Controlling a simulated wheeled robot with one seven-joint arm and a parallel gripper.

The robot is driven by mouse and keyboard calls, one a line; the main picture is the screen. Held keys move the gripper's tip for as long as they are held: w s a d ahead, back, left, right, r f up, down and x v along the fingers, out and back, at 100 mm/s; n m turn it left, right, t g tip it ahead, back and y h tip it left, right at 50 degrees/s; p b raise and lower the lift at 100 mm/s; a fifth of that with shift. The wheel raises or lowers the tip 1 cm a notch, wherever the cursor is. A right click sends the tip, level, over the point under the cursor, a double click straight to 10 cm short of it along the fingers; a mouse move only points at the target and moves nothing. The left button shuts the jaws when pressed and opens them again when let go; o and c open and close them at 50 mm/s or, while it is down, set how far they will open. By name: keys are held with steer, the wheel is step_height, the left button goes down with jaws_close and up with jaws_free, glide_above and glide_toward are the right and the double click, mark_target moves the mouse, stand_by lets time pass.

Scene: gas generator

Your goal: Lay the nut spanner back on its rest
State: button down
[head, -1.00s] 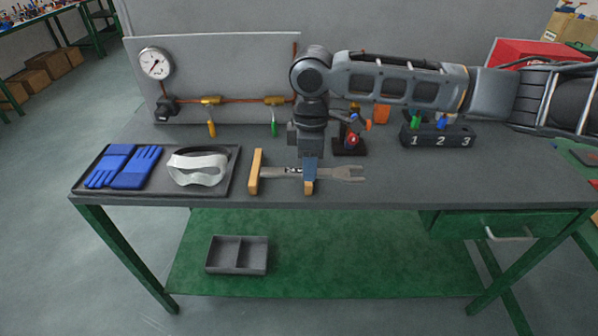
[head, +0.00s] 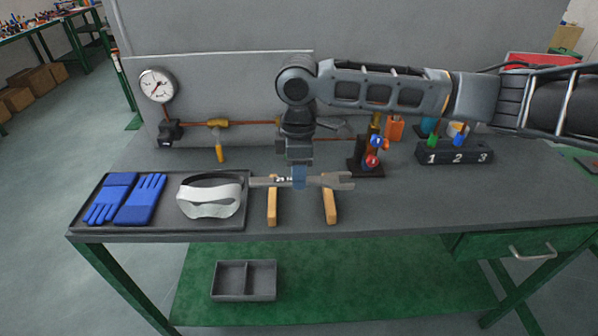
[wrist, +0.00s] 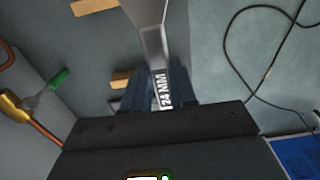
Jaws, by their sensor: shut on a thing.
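My gripper (head: 299,184) is shut on the grey nut spanner (head: 335,181), with its open jaw end to the right in the head view. The spanner lies roughly level across the picture. The rest is two wooden blocks, left (head: 272,208) and right (head: 330,206), on the grey bench. The spanner shows at the far ends of both blocks and looks raised above them; contact cannot be told. In the wrist view the spanner (wrist: 152,40) reads "24 MM" between my fingers (wrist: 152,88), with the two blocks (wrist: 95,5) (wrist: 122,78) to its left.
A tray (head: 245,222) with blue gloves (head: 140,198) and white goggles (head: 210,201) stands just left of the rest. A small dark stand (head: 366,166) and a numbered holder (head: 455,154) are at the right. A gauge panel (head: 230,90) stands behind. The bench front right is clear.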

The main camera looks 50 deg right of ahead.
steer(key=shift+f, duration=0.1)
steer(key=shift+f+b, duration=1.75)
steer(key=shift+f, duration=1.45)
steer(key=c, duration=0.8)
jaws_free()
steer(key=shift+r+b, duration=0.4)
steer(key=shift+r, duration=3.5)
